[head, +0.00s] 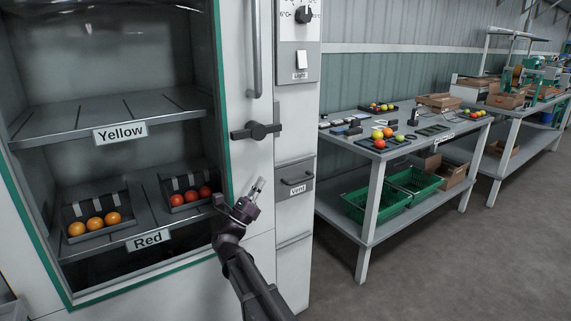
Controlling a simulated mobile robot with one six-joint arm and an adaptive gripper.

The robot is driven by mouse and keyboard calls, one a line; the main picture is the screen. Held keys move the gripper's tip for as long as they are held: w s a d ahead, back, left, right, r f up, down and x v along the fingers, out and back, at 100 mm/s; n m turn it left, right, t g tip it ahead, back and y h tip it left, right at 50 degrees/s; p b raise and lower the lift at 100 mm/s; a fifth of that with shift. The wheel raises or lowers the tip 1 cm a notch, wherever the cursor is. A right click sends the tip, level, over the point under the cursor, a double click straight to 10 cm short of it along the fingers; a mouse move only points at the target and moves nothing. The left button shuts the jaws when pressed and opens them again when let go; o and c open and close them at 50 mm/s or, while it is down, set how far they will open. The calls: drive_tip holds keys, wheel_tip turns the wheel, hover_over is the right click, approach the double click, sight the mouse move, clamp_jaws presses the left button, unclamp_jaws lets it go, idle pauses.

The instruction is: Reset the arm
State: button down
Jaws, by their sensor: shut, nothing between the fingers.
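My gripper (258,188) is at the end of my dark arm, raised in front of the white cabinet. Its fingers point up and slightly right and are shut with nothing between them. It is close to the right edge of the cabinet opening, below the dark door handle (255,131) and left of the vent drawer (294,178). From this view I cannot tell how far it is from the cabinet front.
Inside the cabinet are a bare shelf labelled Yellow (66,119) and a shelf labelled Red (150,219) with trays of orange and red tomatoes. A grey table (367,148) with trays and tools stands right, green crates (352,206) beneath. The floor (470,260) at right is clear.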

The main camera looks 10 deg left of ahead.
drive_tip(key=s+d+f+m+g+y, duration=0.1)
drive_tip(key=d+f+m+g, duration=0.65)
drive_tip(key=d, duration=0.55)
drive_tip(key=s+d+f+m+g+y, duration=0.1)
drive_tip(key=d+f+m+g, duration=0.6)
drive_tip(key=d, duration=0.7)
drive_tip(key=s+d+f+m+g+y, duration=0.3)
drive_tip(key=s+d+f+m+y, duration=0.3)
drive_tip(key=f, duration=0.4)
drive_tip(key=s+f+m+g+y, duration=0.4)
drive_tip(key=s+f+m+y, duration=0.3)
drive_tip(key=s+m+y, duration=0.3)
wheel_tip(320, 180, up, 33)
drive_tip(key=s+h+p, duration=0.1)
drive_tip(key=p, duration=3.2)
drive_tip(key=shift+m, duration=0.35)
